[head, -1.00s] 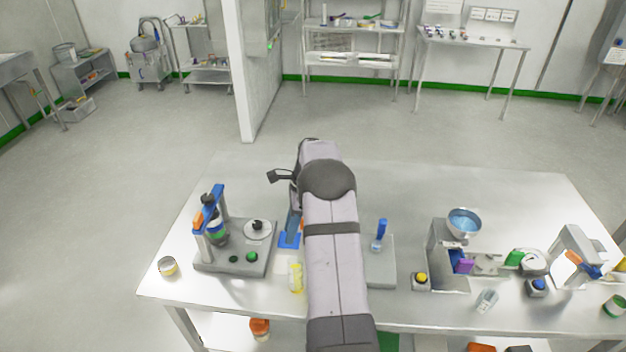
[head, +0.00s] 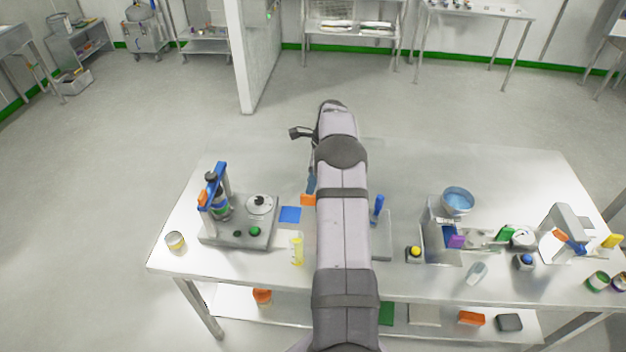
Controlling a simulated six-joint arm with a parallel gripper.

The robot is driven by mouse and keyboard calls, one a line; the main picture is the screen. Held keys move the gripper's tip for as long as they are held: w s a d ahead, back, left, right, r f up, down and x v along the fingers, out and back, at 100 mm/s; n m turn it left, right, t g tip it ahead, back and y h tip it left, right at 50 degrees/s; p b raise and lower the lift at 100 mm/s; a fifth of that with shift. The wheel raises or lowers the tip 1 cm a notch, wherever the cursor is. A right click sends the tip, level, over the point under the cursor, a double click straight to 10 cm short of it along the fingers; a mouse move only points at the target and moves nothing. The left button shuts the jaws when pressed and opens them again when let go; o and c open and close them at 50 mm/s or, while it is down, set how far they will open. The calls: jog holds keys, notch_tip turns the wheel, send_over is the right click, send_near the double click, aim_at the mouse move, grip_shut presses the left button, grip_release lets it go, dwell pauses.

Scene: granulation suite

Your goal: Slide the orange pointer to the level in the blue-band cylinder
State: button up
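My arm reaches away from the camera over the middle of the table, and its far end hides my gripper's fingertips. A dark part (head: 299,133) sticks out left of that end. A narrow blue-grey piece (head: 311,183) shows below it at the arm's left edge; I cannot tell whether it is a finger or something held. An orange piece (head: 307,199) is partly hidden by the arm, beside a flat blue square (head: 290,214). I cannot tell whether it is the pointer. No blue-band cylinder is clearly identifiable. A yellow cylinder (head: 297,251) stands in front of the square.
A grey stand (head: 240,236) with a blue-topped post is on the left, near a small tin (head: 175,241). Right of my arm are a blue upright (head: 378,206) on a grey plate, a blue bowl (head: 458,200) and a grey fixture (head: 567,230). The table's back right is clear.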

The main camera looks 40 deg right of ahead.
aim_at(307, 204)
jog(key=shift+w+a+f+b, duration=0.2)
jog(key=shift+f+b, duration=0.6)
jog(key=shift+f, duration=0.6)
jog(key=shift+w+a+f+b, duration=0.25)
jog(key=shift+f+b, duration=0.6)
jog(key=shift+f, duration=0.6)
jog(key=shift+w+a+f+b, duration=0.2)
jog(key=shift+f+b, duration=0.6)
jog(key=shift+f, duration=0.6)
grip_shut()
